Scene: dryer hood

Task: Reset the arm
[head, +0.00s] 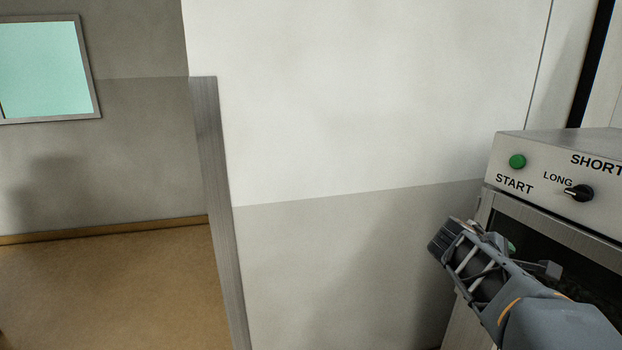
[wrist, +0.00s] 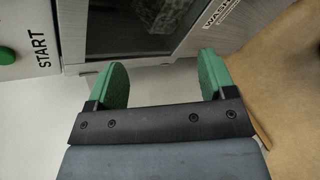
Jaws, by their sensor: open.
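My gripper (wrist: 162,80) is open and empty in the wrist view, with its two green finger pads apart and nothing between them. In the head view my arm reaches in from the lower right, and my gripper (head: 512,246) is mostly hidden behind my wrist, in front of the machine's dark front. The machine's panel (head: 540,178) carries a green START button (head: 517,161) and a black knob (head: 580,193) between the labels LONG and SHORT. The START button also shows at the left edge of the wrist view (wrist: 6,56).
A dark window (wrist: 135,25) in the machine's metal front lies beyond my fingers. A pale wall (head: 340,110) stands left of the machine, with a metal corner guard (head: 215,200) at its edge. Brown floor (head: 110,290) is open at the left.

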